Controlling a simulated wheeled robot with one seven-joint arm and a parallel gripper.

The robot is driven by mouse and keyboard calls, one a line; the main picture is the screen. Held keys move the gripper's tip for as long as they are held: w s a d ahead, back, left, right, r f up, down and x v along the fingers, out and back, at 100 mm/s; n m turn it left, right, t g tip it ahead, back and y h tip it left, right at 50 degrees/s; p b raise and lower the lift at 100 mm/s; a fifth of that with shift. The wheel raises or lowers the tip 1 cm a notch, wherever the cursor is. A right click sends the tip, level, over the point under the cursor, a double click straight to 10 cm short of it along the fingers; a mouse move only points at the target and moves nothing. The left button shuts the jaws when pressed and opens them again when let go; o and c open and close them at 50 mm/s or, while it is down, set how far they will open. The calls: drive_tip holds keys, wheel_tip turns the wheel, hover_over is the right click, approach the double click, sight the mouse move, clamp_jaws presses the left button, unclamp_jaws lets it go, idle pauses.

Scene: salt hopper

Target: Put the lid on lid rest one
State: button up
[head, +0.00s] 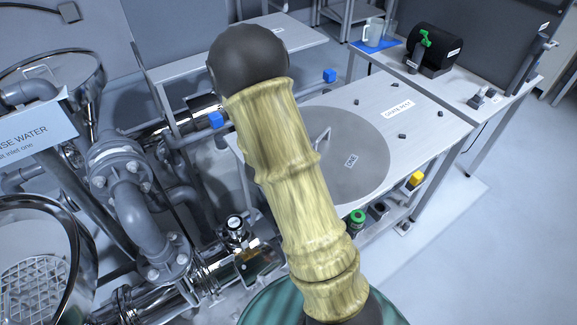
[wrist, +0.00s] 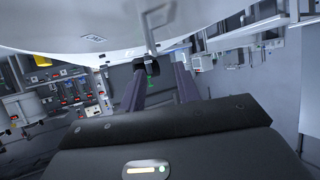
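The lid is a large grey disc (head: 358,140) with a label reading ONE and a bent metal handle (head: 323,138). In the head view it overlaps the left part of the pale table; I cannot tell what bears it. My arm covers its left part. In the wrist view the lid (wrist: 60,22) fills the top edge, with its handle (wrist: 158,22) above and near my fingertips. My gripper (wrist: 160,72) is open, its two fingers apart with nothing clearly held. In the head view the gripper is hidden behind my arm. I cannot make out lid rest one.
The pale table (head: 425,120) bears a CRATE REST label and several small dark blocks. Pipework and a flanged valve (head: 135,200) crowd the left. A teal round vessel (head: 275,305) shows at the bottom. A black drum (head: 435,45) stands on the bench behind. The right floor is clear.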

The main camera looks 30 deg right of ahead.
drive_tip(key=s+a+r+n+y, duration=0.25)
drive_tip(key=a+n+y, duration=0.35)
drive_tip(key=a+y, duration=0.5)
drive_tip(key=s+a+r+n+g, duration=0.1)
drive_tip(key=s+a+n+g, duration=0.1)
drive_tip(key=s, duration=0.4)
drive_tip(key=s+a+r+n+g, duration=0.1)
drive_tip(key=s+a+n+g, duration=0.1)
drive_tip(key=s, duration=0.5)
drive_tip(key=shift+s+a+r+n+g, duration=0.25)
drive_tip(key=shift+a+r+n+g, duration=0.05)
drive_tip(key=shift+a+n, duration=0.4)
drive_tip(key=w+p+v, duration=0.2)
drive_tip(key=p+v, duration=0.8)
drive_tip(key=shift+r, duration=0.3)
drive_tip(key=shift+w+a, duration=0.1)
